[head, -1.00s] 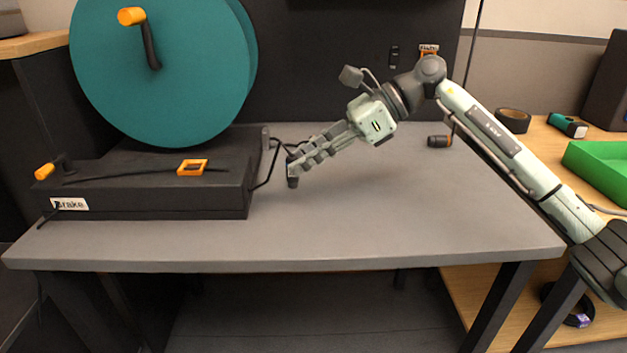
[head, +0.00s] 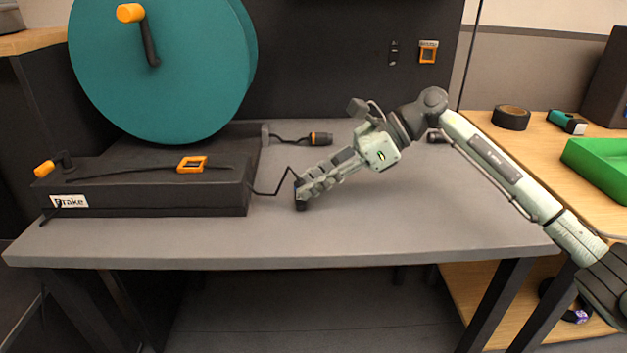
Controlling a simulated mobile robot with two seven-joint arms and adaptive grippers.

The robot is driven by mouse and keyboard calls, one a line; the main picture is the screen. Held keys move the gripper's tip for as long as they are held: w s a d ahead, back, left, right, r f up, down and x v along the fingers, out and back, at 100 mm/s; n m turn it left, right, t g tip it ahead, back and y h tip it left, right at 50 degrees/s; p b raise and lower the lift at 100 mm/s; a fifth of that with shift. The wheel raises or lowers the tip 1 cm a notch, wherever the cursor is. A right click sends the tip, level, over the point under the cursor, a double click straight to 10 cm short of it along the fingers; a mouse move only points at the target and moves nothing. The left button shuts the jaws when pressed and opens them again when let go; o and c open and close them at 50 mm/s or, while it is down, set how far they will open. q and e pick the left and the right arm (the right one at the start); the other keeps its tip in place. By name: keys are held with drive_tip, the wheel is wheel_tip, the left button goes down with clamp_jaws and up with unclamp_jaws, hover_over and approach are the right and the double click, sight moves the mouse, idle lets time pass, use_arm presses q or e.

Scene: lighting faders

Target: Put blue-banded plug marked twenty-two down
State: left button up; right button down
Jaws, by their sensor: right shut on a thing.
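My right gripper (head: 302,190) is shut on a dark plug (head: 301,204), its fingers angled down and to the left. The plug hangs upright at or just above the grey tabletop; I cannot tell if it touches. A black cable (head: 270,192) runs from the box on the left to it. Its band and number are hidden or too small to read. My left gripper is not in view.
The black box (head: 150,195) with the "Brake" label and the big teal reel (head: 165,70) fill the table's left. A dark cylinder (head: 436,136) lies behind my right arm. The grey tabletop (head: 400,215) in front is clear. A green tray (head: 600,168) stands on the wooden bench at right.

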drive_tip(key=shift+f, duration=0.15)
drive_tip(key=c, duration=1.3)
unclamp_jaws()
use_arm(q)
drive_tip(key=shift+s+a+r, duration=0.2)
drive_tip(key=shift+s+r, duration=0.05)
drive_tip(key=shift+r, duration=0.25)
